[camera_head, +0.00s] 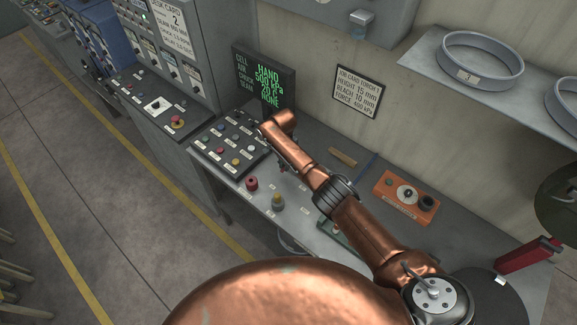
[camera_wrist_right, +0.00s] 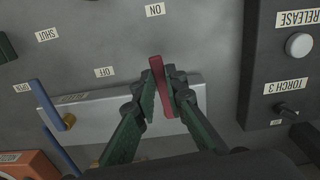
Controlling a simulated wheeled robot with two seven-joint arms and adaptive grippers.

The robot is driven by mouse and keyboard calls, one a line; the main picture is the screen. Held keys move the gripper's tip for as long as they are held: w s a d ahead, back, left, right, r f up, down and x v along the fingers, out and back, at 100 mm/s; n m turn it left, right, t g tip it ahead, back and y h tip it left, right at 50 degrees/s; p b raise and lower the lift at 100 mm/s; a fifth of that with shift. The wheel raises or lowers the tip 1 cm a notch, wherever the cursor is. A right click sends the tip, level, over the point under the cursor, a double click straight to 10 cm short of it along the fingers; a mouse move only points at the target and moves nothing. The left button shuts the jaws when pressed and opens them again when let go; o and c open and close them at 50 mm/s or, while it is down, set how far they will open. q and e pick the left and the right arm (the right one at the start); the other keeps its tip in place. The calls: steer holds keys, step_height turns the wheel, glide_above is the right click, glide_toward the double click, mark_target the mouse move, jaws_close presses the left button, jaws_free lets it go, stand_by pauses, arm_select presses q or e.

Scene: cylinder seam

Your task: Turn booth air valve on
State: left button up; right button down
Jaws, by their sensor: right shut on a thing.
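My right gripper (camera_wrist_right: 160,88) is shut on a red valve lever (camera_wrist_right: 156,64), with one dark green finger on each side of it. The lever points up in the right wrist view, roughly toward an ON label (camera_wrist_right: 155,9). An OFF label (camera_wrist_right: 105,72) lies to its left. The lever's lower part is between the fingers, and its pivot is not clear. My left gripper is not in view.
A blue lever (camera_wrist_right: 58,138) with a SHUT label stands left of the red one. A button panel (camera_head: 226,143) stands left of the gripper. A red emergency button (camera_head: 251,184), an orange box (camera_head: 405,195) and a display (camera_head: 265,80) are nearby.

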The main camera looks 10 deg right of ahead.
steer(key=shift+w+a+m, duration=0.15)
steer(key=shift+w+m, duration=0.15)
steer(key=shift+m, duration=0.2)
steer(key=shift+r, duration=0.1)
steer(key=c, duration=2)
jaws_free()
steer(key=shift+o, duration=0.2)
step_height(320, 180, up, 12)
steer(key=shift+a, duration=0.1)
